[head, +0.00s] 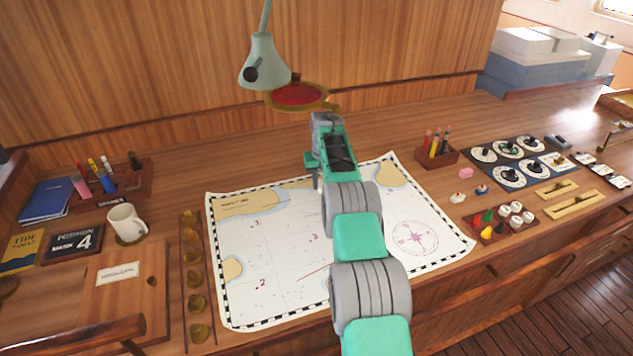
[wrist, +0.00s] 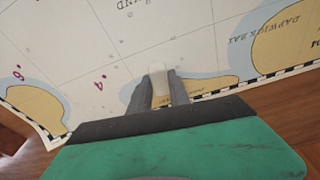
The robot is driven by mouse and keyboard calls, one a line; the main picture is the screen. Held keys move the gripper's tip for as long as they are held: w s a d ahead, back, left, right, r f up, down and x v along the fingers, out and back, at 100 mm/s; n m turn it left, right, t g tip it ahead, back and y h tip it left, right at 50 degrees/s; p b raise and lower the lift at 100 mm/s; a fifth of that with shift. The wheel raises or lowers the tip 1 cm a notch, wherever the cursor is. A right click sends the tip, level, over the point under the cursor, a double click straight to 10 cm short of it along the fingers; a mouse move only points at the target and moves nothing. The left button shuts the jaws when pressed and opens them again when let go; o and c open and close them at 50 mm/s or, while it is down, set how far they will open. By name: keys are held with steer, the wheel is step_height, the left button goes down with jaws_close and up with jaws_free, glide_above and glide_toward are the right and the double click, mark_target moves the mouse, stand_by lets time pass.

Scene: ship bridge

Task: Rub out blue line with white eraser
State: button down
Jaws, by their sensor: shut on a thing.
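My gripper (wrist: 159,88) is shut on a white eraser (wrist: 160,82), which shows between the two grey fingertips in the wrist view. The eraser is over the chart (wrist: 150,40), near its checkered border and a tan land patch; I cannot tell whether it touches the paper. In the head view my arm hides the eraser and covers the middle of the chart (head: 275,235). No blue line can be made out in either view. A short thin reddish line (head: 315,272) shows on the chart, left of my arm.
Left of the chart stand a row of brass pieces (head: 192,253) and a white mug (head: 126,222). A lamp (head: 262,60) hangs above the back. Right are a pencil box (head: 437,152), a pink block (head: 466,172) and a tray of coloured pieces (head: 500,222).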

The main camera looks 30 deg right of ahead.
mark_target(303, 197)
steer(key=shift+d, duration=0.25)
steer(key=shift+f, duration=0.1)
steer(key=shift+s+a+b, duration=0.2)
steer(key=shift+a+b, duration=0.6)
steer(key=shift+a, duration=0.45)
steer(key=shift+a+f+b, duration=0.1)
steer(key=shift+a+b, duration=0.25)
steer(key=shift+a, duration=0.1)
steer(key=shift+s+a, duration=0.2)
steer(key=shift+a, duration=0.55)
steer(key=shift+a+b, duration=0.15)
steer(key=shift+b, duration=0.15)
steer(key=shift+s+a+b, duration=0.15)
steer(key=shift+a+b, duration=0.2)
steer(key=shift+a, duration=0.75)
